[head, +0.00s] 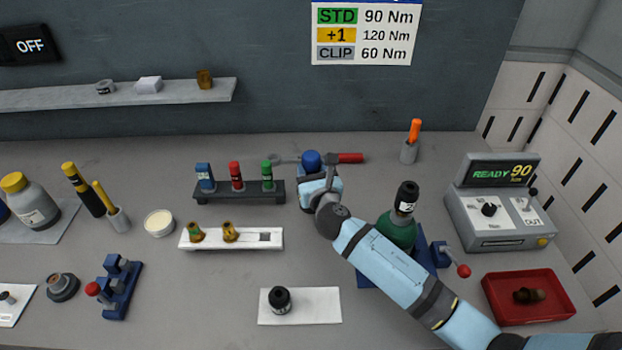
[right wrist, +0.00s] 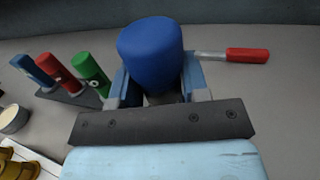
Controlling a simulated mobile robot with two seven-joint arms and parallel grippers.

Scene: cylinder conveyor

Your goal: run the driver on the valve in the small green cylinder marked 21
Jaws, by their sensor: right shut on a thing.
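The small green cylinder (head: 396,232) stands upright in a blue clamp fixture (head: 424,250) at the right of the bench, partly behind my right arm. A black piece with a white label (head: 405,198) sits on its top; the marking is too small to read surely, and the valve cannot be made out. My right gripper (head: 314,174) is at the back middle of the bench, shut on a blue round-topped thing (right wrist: 152,52), apparently the driver. Its lower part is hidden by the gripper. My left gripper is not in view.
A rack with blue, red and green pieces (head: 240,198) stands left of my right gripper. A red-handled wrench (head: 349,158) lies behind it. The control box (head: 500,205) reads READY 90. A lever with a red knob (head: 463,271) projects beside the fixture.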

